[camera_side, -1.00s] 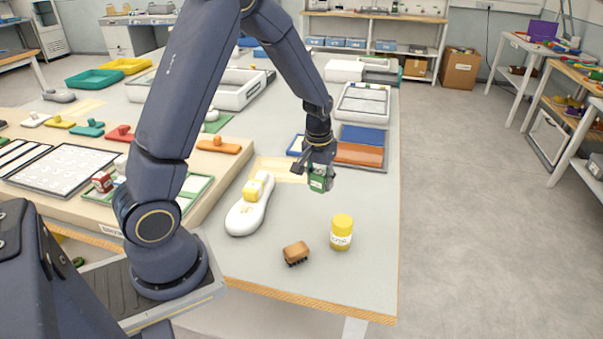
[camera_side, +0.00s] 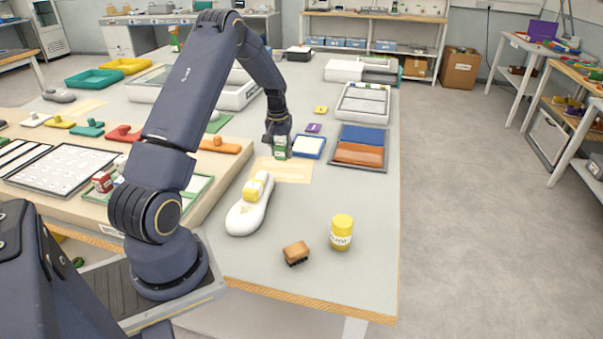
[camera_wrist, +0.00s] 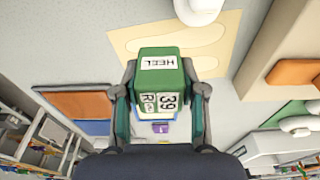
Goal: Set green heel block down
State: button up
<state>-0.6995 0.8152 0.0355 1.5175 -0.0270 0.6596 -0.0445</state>
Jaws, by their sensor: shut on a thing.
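The green heel block (camera_side: 281,151) has white labels reading HEEL and 39 R in the wrist view (camera_wrist: 158,83). My gripper (camera_side: 279,142) is shut on it, with one finger on each side. In the side view the block is upright at the back edge of the beige insole-outline sheet (camera_side: 290,176), just left of the blue-rimmed white pad (camera_side: 309,146). I cannot tell whether its base touches the table. In the wrist view the sheet (camera_wrist: 228,58) lies beyond the block, which hides part of it.
A white shoe last (camera_side: 242,218) with a yellow block (camera_side: 252,190) on it stands in front of the sheet. A brown brush (camera_side: 296,252) and yellow jar (camera_side: 342,231) are near the front. A tray with blue and orange pads (camera_side: 360,156) lies right.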

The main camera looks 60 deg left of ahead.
send_over(292, 172)
jog(key=f, duration=0.6)
jog(key=shift+s+d+f, duration=0.2)
jog(key=shift+w+a+f, duration=0.1)
jog(key=shift+f, duration=1.45)
jog(key=shift+f, duration=0.15)
jog(key=o, duration=1.2)
